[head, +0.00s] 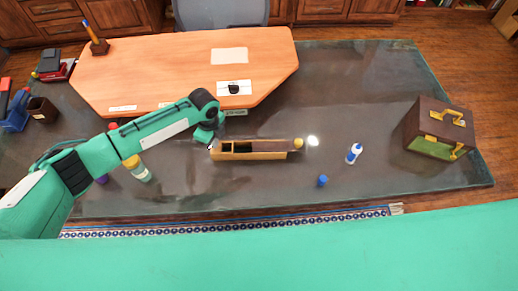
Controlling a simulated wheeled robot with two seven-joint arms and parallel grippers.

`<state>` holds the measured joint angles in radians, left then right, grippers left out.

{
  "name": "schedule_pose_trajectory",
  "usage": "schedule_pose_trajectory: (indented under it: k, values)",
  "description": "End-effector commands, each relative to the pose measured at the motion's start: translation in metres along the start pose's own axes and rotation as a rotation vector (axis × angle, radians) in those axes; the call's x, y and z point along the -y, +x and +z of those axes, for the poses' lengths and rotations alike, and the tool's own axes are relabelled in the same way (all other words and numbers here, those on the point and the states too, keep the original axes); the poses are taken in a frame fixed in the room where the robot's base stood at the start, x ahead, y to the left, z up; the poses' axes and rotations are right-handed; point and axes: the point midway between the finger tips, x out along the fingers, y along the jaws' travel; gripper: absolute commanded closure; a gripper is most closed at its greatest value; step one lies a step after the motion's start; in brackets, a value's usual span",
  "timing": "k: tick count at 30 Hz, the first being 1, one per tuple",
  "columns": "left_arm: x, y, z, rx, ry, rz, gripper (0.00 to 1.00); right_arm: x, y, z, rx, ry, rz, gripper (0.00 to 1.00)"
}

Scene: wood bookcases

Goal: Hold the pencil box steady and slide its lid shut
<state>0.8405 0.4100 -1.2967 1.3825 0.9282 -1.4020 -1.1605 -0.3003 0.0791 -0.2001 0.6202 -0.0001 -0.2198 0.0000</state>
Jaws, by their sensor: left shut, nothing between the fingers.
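The pencil box (250,156) is a long tan wooden box lying on the dark desk, left to right, near the middle of the view. Its dark brown lid (274,145) covers the right part and juts past the right end, with a yellow knob at its tip. The left part of the top is open and shows a dark inside. My left gripper (210,147) is shut and empty at the box's left end. I cannot tell whether it touches the box. My right gripper is not in view.
A white-and-blue bottle (354,153) and a blue cap (322,181) stand right of the box. A brown case (440,129) is at the far right. A yellow-capped jar (138,168) stands beside my left arm. An orange board (185,70) lies behind.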

Motion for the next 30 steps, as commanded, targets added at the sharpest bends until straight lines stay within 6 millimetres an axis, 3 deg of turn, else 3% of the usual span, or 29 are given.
schedule_pose_trajectory:
  k: [30]
  values:
    - [0.0, 0.014, 0.0, 0.0, 0.0, 0.001, 1.0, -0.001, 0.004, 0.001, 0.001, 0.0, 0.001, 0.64]
